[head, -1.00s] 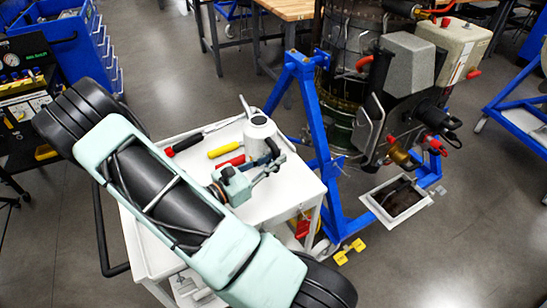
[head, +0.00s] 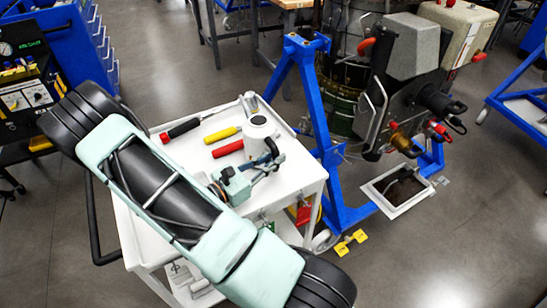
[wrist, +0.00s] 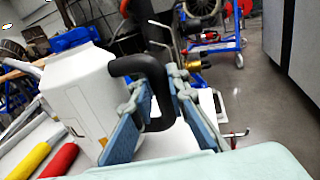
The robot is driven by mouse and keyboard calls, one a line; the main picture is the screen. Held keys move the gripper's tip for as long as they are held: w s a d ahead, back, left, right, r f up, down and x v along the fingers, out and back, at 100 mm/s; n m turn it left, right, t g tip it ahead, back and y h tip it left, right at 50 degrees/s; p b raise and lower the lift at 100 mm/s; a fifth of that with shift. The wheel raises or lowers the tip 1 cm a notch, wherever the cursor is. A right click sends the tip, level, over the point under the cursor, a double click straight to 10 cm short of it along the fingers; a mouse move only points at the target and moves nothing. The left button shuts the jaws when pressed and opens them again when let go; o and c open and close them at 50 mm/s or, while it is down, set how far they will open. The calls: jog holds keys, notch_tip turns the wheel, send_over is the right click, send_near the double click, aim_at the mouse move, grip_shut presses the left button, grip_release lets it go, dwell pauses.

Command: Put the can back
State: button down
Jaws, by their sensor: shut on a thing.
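The white can (head: 257,132) with a black handle is over the top of the white cart (head: 303,175), near its right side. In the wrist view the can (wrist: 85,95) is on the left, and its black handle (wrist: 146,68) bends down between the blue finger pads. My gripper (head: 272,163) is shut on this handle, as the wrist view (wrist: 158,98) also shows. The can looks upright. Its base is partly hidden, and I cannot tell whether it touches the cart top.
A yellow-handled tool (head: 222,135), a red-handled tool (head: 228,149) and a red-and-black tool (head: 182,128) lie beside the can. A blue turbine stand (head: 308,85) rises close behind the cart's right edge. Open floor (head: 450,240) lies to the right.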

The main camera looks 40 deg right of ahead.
jog(key=shift+f+b, duration=0.55)
jog(key=shift+f, duration=0.15)
jog(key=c, duration=1.8)
grip_release()
jog(key=shift+o, duration=0.9)
jog(key=shift+a, duration=0.1)
jog(key=shift+s+a, duration=0.2)
jog(key=shift+a, duration=3.25)
